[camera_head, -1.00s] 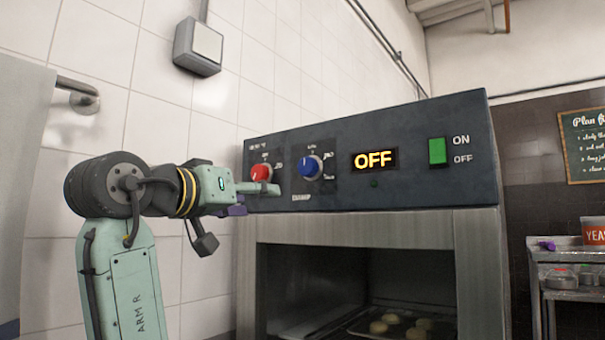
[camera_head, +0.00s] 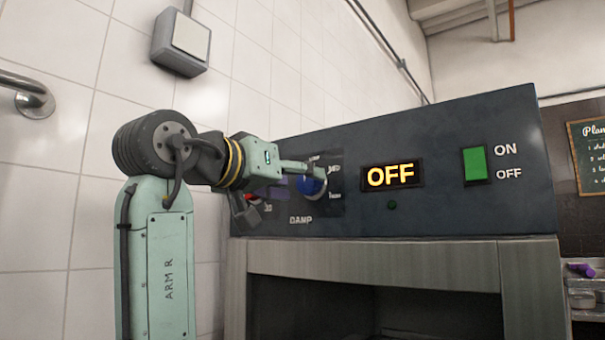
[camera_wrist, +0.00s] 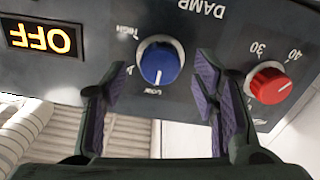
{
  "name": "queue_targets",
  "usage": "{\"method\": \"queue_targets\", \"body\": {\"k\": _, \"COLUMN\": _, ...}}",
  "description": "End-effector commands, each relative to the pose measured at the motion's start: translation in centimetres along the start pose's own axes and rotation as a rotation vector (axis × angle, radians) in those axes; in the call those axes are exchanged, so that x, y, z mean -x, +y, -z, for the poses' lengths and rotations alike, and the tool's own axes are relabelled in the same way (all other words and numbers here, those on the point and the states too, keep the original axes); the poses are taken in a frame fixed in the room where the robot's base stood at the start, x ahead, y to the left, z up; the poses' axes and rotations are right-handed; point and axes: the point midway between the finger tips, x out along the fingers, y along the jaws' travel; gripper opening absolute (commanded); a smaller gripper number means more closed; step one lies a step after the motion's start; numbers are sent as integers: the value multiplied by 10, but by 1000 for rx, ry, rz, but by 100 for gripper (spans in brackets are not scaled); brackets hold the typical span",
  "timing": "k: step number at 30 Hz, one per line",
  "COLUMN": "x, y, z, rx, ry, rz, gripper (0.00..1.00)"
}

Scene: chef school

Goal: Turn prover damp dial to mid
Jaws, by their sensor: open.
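The blue damp dial (camera_head: 313,187) is on the dark control panel above the word DAMP, partly covered by my gripper (camera_head: 303,172) in the head view. In the wrist view, which is upside down, the blue dial (camera_wrist: 160,62) shows whole, and its white pointer line points toward the LOW label. My gripper (camera_wrist: 162,72) is open there, one purple-padded finger on each side of the dial in the picture. Gaps show between dial and fingers. I cannot tell whether the tips reach past the dial's face.
A red dial (camera_wrist: 269,86) with numbers sits close beside one finger. The lit OFF display (camera_head: 391,175) and green ON/OFF switch (camera_head: 475,165) are to the right on the panel. A tiled wall (camera_head: 60,150) stands at left. The prover chamber (camera_head: 375,307) is below.

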Motion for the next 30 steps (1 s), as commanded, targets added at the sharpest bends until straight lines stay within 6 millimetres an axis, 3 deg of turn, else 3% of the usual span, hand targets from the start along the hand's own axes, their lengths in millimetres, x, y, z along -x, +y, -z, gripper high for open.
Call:
{"method": "queue_targets", "body": {"k": 6, "x": -20, "y": 0, "z": 1, "rx": 0, "ry": 0, "rz": 0, "gripper": 54}}
{"method": "queue_targets", "body": {"k": 15, "x": -23, "y": 0, "z": 0, "rx": 0, "ry": 1, "rz": 1, "gripper": 54}}
{"method": "queue_targets", "body": {"k": 30, "x": -22, "y": 0, "z": 0, "rx": 0, "ry": 1, "rz": 1, "gripper": 22}}
